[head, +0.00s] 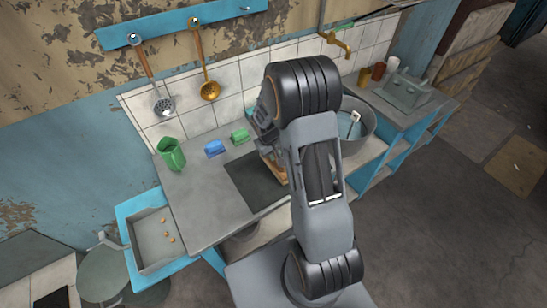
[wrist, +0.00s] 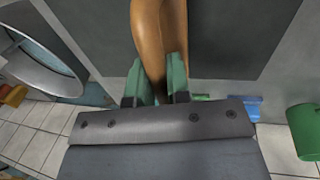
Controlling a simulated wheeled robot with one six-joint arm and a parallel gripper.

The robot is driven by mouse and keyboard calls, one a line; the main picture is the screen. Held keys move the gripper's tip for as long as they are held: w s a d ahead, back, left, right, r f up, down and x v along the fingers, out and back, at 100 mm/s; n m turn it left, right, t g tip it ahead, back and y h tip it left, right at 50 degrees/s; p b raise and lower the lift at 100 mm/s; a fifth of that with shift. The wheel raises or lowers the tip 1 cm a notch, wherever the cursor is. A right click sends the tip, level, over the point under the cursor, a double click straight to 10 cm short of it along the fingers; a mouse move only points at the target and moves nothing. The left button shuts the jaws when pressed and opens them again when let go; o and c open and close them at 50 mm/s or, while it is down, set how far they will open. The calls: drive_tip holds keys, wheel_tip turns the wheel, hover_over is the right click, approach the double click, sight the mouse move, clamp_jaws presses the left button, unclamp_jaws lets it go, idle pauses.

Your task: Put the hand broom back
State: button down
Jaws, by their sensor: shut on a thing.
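My gripper (wrist: 158,78) shows in the wrist view with its green fingers closed on the brown wooden handle of the hand broom (wrist: 151,35). The handle runs up out of the top of that view, and no bristles show there. In the head view my arm hides most of the gripper, and only a small brown part of what appears to be the broom (head: 279,173) shows beside the arm, over the right edge of the dark mat (head: 250,190). I cannot tell whether the broom touches the counter.
A round basin (head: 357,130) stands right of my arm. A blue rail (head: 180,25) holds a skimmer and a ladle. The counter's front left (head: 205,205) is clear.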

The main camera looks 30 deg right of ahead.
drive_tip(key=shift+w+f+p, duration=0.1)
drive_tip(key=shift+f+p, duration=0.4)
drive_tip(key=shift+f, duration=1.1)
drive_tip(key=shift+f, duration=0.15)
drive_tip(key=c, duration=1.1)
unclamp_jaws()
drive_tip(key=shift+a+r, duration=0.1)
drive_tip(key=shift+r, duration=0.45)
wheel_tip(320, 180, up, 10)
drive_tip(key=a+r+b, duration=0.1)
drive_tip(key=a, duration=0.1)
drive_tip(key=s+a+r+t, duration=0.1)
drive_tip(key=s+a+r, duration=0.1)
drive_tip(key=s+r, duration=0.2)
drive_tip(key=s+a+r+m+t+y, duration=0.1)
drive_tip(key=s+a+r+t, duration=0.1)
drive_tip(key=s+r, duration=0.3)
drive_tip(key=s+a+r+t+y, duration=0.1)
drive_tip(key=s+a+r, duration=0.2)
drive_tip(key=s+r, duration=0.2)
drive_tip(key=shift+s+a+r+t, duration=0.1)
drive_tip(key=shift+s+t, duration=0.2)
drive_tip(key=shift+s, duration=1.15)
